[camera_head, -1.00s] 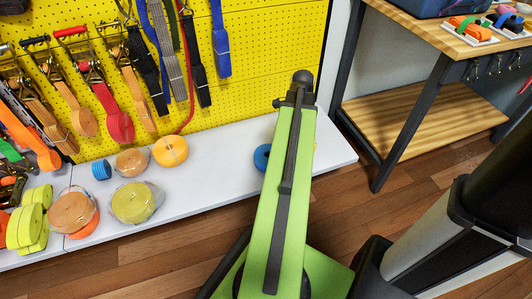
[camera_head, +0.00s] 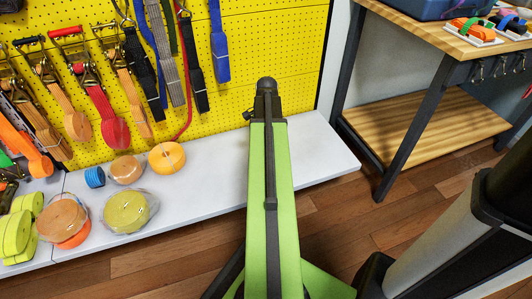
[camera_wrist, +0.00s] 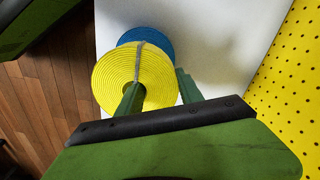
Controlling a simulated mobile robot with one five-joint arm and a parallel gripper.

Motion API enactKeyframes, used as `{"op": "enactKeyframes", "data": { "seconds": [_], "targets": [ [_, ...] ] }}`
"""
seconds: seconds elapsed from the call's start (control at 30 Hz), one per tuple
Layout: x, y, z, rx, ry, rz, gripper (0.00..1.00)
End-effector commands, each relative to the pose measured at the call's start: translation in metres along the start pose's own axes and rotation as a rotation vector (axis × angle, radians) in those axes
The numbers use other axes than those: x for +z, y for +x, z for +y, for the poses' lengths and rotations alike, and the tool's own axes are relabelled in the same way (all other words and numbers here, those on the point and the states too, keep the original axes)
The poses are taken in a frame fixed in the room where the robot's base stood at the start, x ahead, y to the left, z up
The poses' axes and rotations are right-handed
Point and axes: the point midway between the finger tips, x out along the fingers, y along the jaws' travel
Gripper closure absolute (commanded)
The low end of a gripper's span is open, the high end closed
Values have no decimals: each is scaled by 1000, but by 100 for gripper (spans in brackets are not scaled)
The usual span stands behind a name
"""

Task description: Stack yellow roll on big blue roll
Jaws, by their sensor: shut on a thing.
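The yellow roll (camera_wrist: 118,75) is in the wrist view, a flat spiral coil with a grey strip across it. My gripper (camera_wrist: 158,94) is shut on it, with one green finger over its face and the other at its right side. The big blue roll (camera_wrist: 158,43) shows partly beyond the yellow roll, which covers the rest. The two overlap in this view; I cannot tell whether they touch. In the head view my arm hides the gripper and both rolls.
A white shelf (camera_head: 215,183) runs under the yellow pegboard (camera_head: 268,55). An orange-yellow roll (camera_head: 167,156), a small blue roll (camera_head: 94,177) and a wrapped yellow-green roll (camera_head: 128,211) stand to the left. The shelf's right end is clear. A wooden workbench (camera_head: 430,125) stands at right.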

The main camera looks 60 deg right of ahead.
Motion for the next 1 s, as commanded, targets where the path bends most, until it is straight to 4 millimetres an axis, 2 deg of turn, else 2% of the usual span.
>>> {"op": "enactKeyframes", "data": {
  "seconds": [0.17, 0.4, 0.67, 0.8, 0.83, 0.97, 1.0],
  "targets": [
    [0, 4, -1, 0, 0, 0, 100],
    [1, 43, -1, 0, -1, 0, 100],
    [1, 40, -1, 0, -1, 0, 100],
    [1, 45, -1, 0, -2, 0, 100],
    [1, 43, -1, 0, -2, 0, 53],
    [1, 43, -2, 0, -2, 0, 36],
    [1, 43, -1, 0, -2, 0, 35]
  ]
}}
